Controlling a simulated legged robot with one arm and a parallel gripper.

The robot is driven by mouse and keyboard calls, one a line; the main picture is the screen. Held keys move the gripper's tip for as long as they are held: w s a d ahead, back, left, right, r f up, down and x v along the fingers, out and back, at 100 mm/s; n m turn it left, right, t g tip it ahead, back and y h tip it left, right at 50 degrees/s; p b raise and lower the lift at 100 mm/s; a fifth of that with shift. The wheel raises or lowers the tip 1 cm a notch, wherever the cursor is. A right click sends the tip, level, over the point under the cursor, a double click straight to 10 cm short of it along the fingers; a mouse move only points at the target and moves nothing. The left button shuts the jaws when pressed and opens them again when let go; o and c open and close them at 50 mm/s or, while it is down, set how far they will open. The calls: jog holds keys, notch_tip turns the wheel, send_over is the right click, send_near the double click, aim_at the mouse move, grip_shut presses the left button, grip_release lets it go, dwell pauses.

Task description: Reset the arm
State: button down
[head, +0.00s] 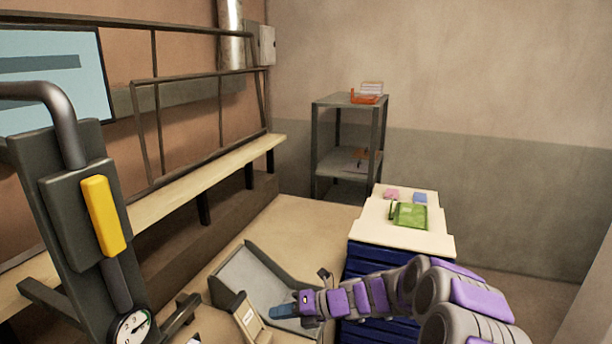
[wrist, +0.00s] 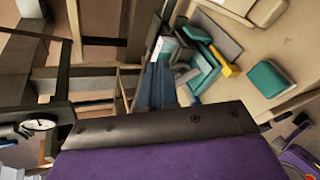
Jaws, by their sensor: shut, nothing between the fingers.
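My arm, grey with purple covers, reaches leftward from the lower right of the head view. My gripper (head: 281,312) is at its end, with a blue tip low over the front of a grey open tray (head: 237,272). In the wrist view, my gripper (wrist: 158,86) shows as blue-grey fingers close together, shut with nothing seen between them. Whether the tip touches the tray cannot be told.
A blue cabinet with a pale top (head: 378,234) holds a green item (head: 409,214). A grey shelf (head: 330,104) stands behind. A dark stand with a yellow handle (head: 104,215) and dial (head: 131,327) is at left. A bench (head: 190,186) lines the wall.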

jog(key=s+d+n+g+h+b, duration=0.2)
jog(key=s+n+b, duration=0.2)
jog(key=s+n, duration=0.6)
jog(key=s+d+n+g+h+b, duration=0.1)
jog(key=s+n+g+h+b, duration=0.15)
jog(key=s+n, duration=0.7)
jog(key=s+d+f+n+h+b, duration=0.4)
jog(key=s+d+n, duration=0.2)
jog(key=s, duration=0.5)
jog(key=s+d+f+n+h+b, duration=0.4)
jog(key=s+d+n, duration=0.3)
jog(key=s+d, duration=0.4)
jog(key=shift+s+d+f+t+h, duration=0.25)
jog(key=shift+f+t+h, duration=0.1)
jog(key=shift+f, duration=0.4)
jog(key=shift+a+n, duration=0.15)
jog(key=shift+n, duration=0.1)
